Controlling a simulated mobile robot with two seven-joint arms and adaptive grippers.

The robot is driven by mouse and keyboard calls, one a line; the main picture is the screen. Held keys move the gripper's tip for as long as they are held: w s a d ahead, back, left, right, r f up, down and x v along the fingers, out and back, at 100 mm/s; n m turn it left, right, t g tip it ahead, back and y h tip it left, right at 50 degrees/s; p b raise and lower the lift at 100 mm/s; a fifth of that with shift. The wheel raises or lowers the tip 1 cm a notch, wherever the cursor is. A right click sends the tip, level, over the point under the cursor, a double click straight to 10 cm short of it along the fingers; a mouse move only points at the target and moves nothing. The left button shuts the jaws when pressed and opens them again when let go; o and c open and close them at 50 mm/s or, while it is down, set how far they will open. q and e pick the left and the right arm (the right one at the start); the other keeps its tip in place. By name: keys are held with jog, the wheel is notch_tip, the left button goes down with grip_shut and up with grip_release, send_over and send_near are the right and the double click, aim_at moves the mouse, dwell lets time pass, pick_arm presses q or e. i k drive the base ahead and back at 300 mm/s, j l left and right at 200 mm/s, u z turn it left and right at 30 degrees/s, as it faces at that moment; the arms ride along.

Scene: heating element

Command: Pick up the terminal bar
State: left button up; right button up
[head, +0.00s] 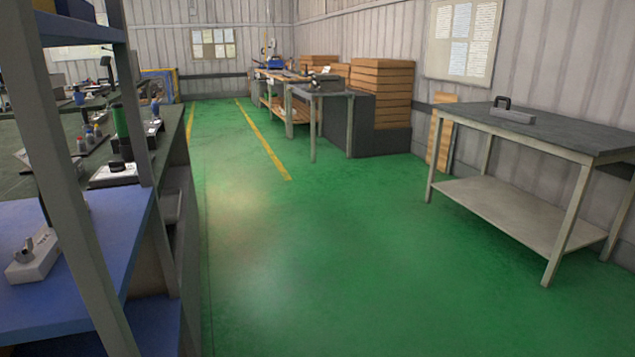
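No part is clearly recognisable as the terminal bar. A long grey block with a dark upright loop (512,114) lies on the dark-topped table (585,138) at the right; I cannot tell whether it is the terminal bar. A pale block with a grey metal fitting (33,258) sits on the blue shelf (95,235) at the near left; I cannot tell what it is either. Neither of my grippers is in view.
A grey shelf post (75,200) stands close at the left, before a cluttered workbench (170,135). Stacked wooden crates (381,92) and a grey table (335,93) stand at the back. The green floor (330,240) between left bench and right table is clear.

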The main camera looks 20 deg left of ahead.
aim_at(46, 249)
jog(key=i+l+u, duration=0.15)
jog(key=u, duration=0.3)
jog(key=i+l+u, duration=0.15)
jog(key=u, duration=0.3)
jog(key=l+u, duration=0.5)
jog(key=i+j, duration=0.05)
jog(key=j, duration=0.05)
